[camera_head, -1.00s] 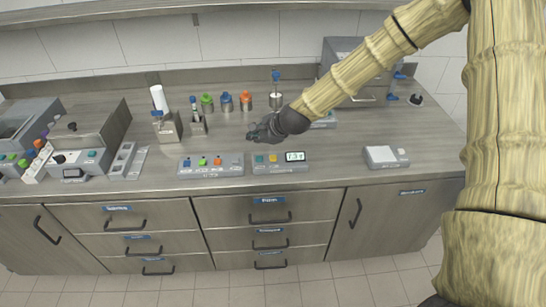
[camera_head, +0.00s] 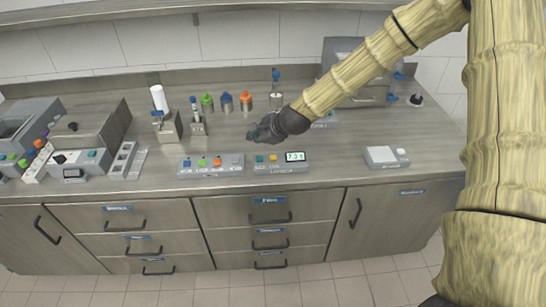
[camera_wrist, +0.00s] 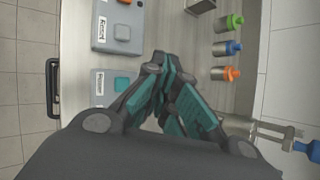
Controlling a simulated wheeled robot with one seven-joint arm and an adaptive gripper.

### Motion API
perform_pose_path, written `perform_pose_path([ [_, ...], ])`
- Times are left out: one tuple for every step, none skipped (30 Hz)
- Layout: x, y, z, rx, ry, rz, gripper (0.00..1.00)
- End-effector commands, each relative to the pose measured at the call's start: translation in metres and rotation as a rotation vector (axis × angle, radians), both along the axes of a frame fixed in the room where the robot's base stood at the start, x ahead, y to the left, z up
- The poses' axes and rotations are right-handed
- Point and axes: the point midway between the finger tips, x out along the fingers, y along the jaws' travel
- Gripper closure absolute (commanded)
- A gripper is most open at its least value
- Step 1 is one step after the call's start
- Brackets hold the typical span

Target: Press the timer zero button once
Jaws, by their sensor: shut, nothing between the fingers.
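A grey panel (camera_head: 300,169) with a lit display (camera_head: 295,156) stands near the front edge of the counter. It has a teal button (camera_head: 259,159) and a yellow button (camera_head: 272,158) left of the display. Its small labels are too small to read, so I cannot tell which button is the timer zero. In the wrist view, the teal button (camera_wrist: 122,84) shows left of my gripper's fingertips; the rest of that panel is mostly hidden by the gripper. My gripper (camera_head: 250,135) is shut and empty, above the counter just behind this panel, apart from the buttons.
A second panel (camera_head: 212,171) with several coloured buttons sits just left. Green (camera_head: 207,103), blue (camera_head: 227,102) and orange (camera_head: 246,101) bottles stand behind my gripper. A white-topped scale (camera_head: 381,155) is to the right. Counter between the panels and bottles is mostly clear.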

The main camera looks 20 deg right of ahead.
Motion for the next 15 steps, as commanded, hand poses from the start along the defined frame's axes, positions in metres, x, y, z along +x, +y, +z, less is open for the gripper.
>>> perform_pose_path([
  [0.0,0.0,0.0,0.0,0.0,0.0,1.0],
  [0.0,0.0,0.0,0.0,0.0,0.0,1.0],
  [0.0,0.0,0.0,0.0,0.0,0.0,1.0],
  [0.0,0.0,0.0,0.0,0.0,0.0,1.0],
  [0.0,0.0,0.0,0.0,0.0,0.0,1.0],
  [0.0,0.0,0.0,0.0,0.0,0.0,1.0],
  [0.0,0.0,0.0,0.0,0.0,0.0,1.0],
  [0.0,0.0,0.0,0.0,0.0,0.0,1.0],
  [0.0,0.0,0.001,0.0,0.0,0.0,1.0],
  [0.0,-0.001,0.001,0.0,0.0,0.0,1.0],
  [0.0,-0.002,0.003,0.0,0.0,0.0,1.0],
  [-0.001,-0.003,0.005,0.001,0.0,-0.001,1.0],
  [-0.001,-0.005,0.007,0.001,0.0,-0.001,1.0],
  [-0.001,-0.007,0.009,0.001,0.0,-0.002,1.0],
  [-0.002,-0.011,0.012,0.002,0.0,-0.003,1.0],
])
